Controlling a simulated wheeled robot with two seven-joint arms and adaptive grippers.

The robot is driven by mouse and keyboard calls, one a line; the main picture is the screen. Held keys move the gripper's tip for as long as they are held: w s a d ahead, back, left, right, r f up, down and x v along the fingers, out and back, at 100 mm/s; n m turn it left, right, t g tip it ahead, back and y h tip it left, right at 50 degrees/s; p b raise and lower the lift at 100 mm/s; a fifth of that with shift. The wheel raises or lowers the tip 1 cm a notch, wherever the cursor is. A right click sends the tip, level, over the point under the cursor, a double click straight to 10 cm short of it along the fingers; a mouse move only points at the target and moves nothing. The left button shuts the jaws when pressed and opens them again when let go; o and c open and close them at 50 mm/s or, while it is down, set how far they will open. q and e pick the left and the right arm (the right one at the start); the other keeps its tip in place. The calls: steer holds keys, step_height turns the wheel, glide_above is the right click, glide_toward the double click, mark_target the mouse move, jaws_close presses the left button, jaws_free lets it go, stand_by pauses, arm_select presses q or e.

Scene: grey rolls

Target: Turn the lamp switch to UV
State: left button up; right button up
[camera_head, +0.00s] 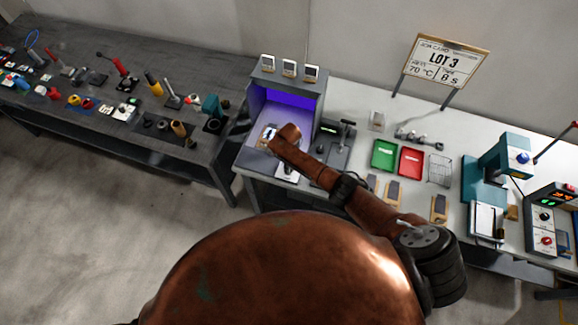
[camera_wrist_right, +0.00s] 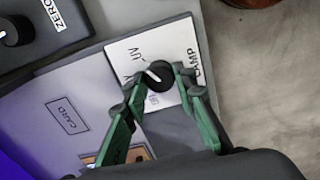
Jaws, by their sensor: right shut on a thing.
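The lamp switch is a black round knob (camera_wrist_right: 156,73) with a white pointer line, on a white plate (camera_wrist_right: 122,47) lettered LAMP and UV in the right wrist view. The pointer slants toward the lettered side; I cannot tell exactly which mark it meets. My right gripper (camera_wrist_right: 157,82) has its green-linked fingers closed around the knob, one on each side. In the head view, the right arm reaches to the front of a grey booth (camera_head: 252,100) lit violet inside; its wrist partly covers the switch area. My left gripper is not in view.
A CARD label (camera_wrist_right: 67,116) and a ZERO knob (camera_wrist_right: 15,31) are near the switch. Right of the booth are a green tray (camera_head: 384,155), a red tray (camera_head: 411,162) and a teal press (camera_head: 503,160). A dark tool bench (camera_head: 60,120) stands left.

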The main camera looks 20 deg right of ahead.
stand_by(0.5)
steer(key=o, duration=1.2)
steer(key=shift+c, duration=0.2)
steer(key=shift+r, duration=0.1)
step_height(320, 180, up, 12)
